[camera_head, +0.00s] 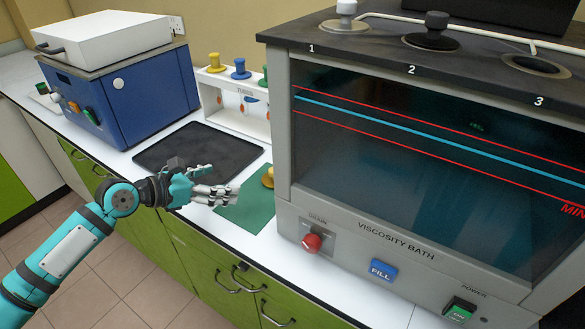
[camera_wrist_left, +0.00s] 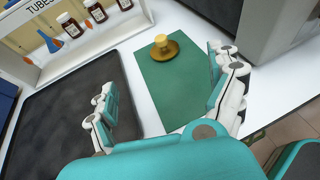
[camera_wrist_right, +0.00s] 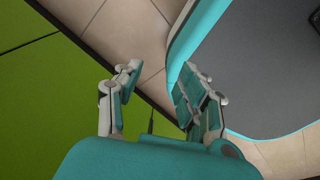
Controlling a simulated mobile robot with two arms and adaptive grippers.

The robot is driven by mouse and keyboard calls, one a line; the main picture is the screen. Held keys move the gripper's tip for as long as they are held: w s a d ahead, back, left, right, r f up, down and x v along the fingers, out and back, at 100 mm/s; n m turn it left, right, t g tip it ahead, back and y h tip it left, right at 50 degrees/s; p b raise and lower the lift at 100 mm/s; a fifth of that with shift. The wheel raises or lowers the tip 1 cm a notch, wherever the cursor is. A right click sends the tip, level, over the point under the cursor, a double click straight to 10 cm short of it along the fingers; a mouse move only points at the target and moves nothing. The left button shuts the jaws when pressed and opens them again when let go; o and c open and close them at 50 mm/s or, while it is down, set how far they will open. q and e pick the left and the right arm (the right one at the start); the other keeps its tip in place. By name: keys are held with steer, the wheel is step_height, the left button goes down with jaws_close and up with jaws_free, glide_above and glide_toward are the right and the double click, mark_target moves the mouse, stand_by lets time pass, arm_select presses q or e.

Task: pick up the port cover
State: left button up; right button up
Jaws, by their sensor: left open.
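The port cover (camera_wrist_left: 165,47), a round golden-brown disc with a yellow knob on top, lies on the green mat (camera_wrist_left: 172,92). In the head view the cover (camera_head: 268,178) is partly hidden by the front edge of the viscosity bath. My left gripper (camera_head: 215,183) is open and empty above the mat and tray edge, left of the cover. In the left wrist view its fingers (camera_wrist_left: 166,75) are spread wide, with the cover beyond and between them. My right gripper (camera_wrist_right: 162,75) is open and empty, over the floor beside green cabinet fronts.
The viscosity bath (camera_head: 400,230) stands close to the mat's right side. Port 3 (camera_head: 536,66) on its top looks uncovered. A black tray (camera_head: 185,140) lies left of the mat. A white tubes rack (camera_head: 222,82) with colored knobs stands behind. A blue machine (camera_head: 130,100) is at far left.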

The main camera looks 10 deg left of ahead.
arm_select(q)
steer(key=shift+w+d+r, duration=0.1)
steer(key=shift+w+d, duration=0.35)
steer(key=shift+w, duration=0.15)
steer(key=x, duration=0.6)
steer(key=shift+w+d, duration=0.2)
steer(key=x, duration=0.4)
steer(key=shift+s, duration=0.1)
steer(key=shift+w+d+f, duration=0.2)
steer(key=shift+w+f, duration=0.1)
steer(key=shift+f, duration=0.1)
steer(key=x, duration=0.4)
steer(key=shift+w+d+f, duration=0.1)
steer(key=shift+d+f, duration=0.05)
steer(key=shift+f, duration=0.15)
steer(key=shift+w+d, duration=0.1)
arm_select(e)
steer(key=shift+s+a+r, duration=0.1)
steer(key=shift+s, duration=0.3)
